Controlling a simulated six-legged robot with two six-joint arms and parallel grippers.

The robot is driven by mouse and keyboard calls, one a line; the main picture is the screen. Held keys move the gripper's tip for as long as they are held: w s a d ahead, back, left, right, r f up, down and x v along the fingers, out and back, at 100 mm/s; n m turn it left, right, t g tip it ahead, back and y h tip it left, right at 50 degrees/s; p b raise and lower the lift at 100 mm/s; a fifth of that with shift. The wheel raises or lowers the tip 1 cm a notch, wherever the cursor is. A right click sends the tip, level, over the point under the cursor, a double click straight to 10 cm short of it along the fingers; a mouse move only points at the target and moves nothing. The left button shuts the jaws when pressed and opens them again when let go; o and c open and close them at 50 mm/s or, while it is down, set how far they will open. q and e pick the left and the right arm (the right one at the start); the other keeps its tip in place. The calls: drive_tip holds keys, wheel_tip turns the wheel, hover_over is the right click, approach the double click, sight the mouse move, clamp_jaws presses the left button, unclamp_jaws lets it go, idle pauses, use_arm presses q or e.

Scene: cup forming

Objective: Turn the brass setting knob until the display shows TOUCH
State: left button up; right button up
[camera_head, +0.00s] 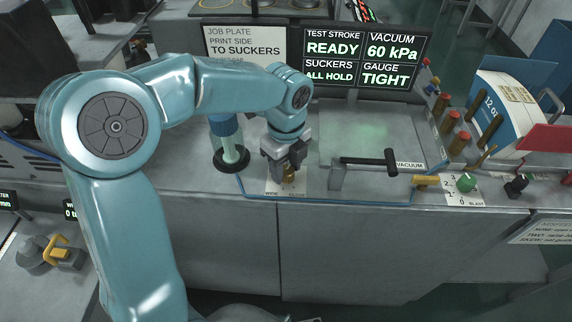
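The brass setting knob (288,175) sits at the front edge of the grey bench, above a small white label plate (286,191) that is partly covered. My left gripper (286,170) points down over the knob, with its fingers around the knob's sides. Whether they press on it cannot be told. The display (365,60) reads READY, 60 kPa, ALL HOLD, and TIGHT under GAUGE. My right gripper is not in view.
A blue cylinder on a dark ring (231,155) stands just left of the gripper. A black vacuum lever (372,161) and a green blast knob (466,183) are to the right. A flat greenish plate (365,135) lies behind the lever.

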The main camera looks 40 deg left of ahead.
sight(286, 170)
use_arm(q)
drive_tip(key=c, duration=0.6)
drive_tip(key=shift+o, duration=0.2)
drive_tip(key=n, duration=0.4)
drive_tip(key=o, duration=1)
drive_tip(key=shift+o, duration=0.2)
wheel_tip(286, 170, up, 16)
drive_tip(key=p, duration=0.1)
drive_tip(key=shift+r, duration=0.25)
drive_tip(key=shift+s+f, duration=0.1)
